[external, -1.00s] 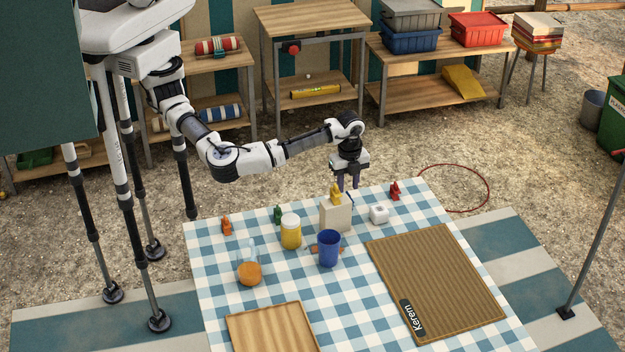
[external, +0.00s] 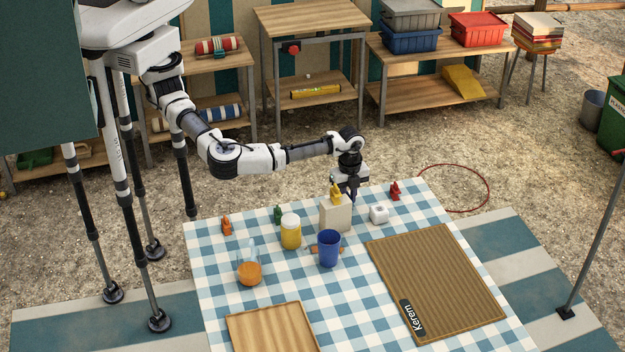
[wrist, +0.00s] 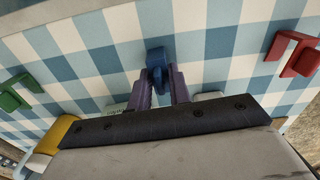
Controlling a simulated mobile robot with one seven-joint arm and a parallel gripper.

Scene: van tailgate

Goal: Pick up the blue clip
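The blue clip (wrist: 156,60) lies on the blue-and-white checked cloth in the wrist view, between the tips of my gripper's two fingers (wrist: 163,82). The fingers stand apart on either side of it, with a small gap at the right finger; I cannot tell whether the left one touches it. In the external view my gripper (external: 352,190) points down just behind the beige box (external: 334,216), which hides the fingertips and most of the clip.
A yellow clip (external: 336,192) sits on the box. A white cube (external: 379,214), red clip (external: 395,190), green clip (external: 278,214), orange clip (external: 227,224), yellow jar (external: 291,232) and blue cup (external: 328,249) stand around. The corrugated mat (external: 440,280) lies right.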

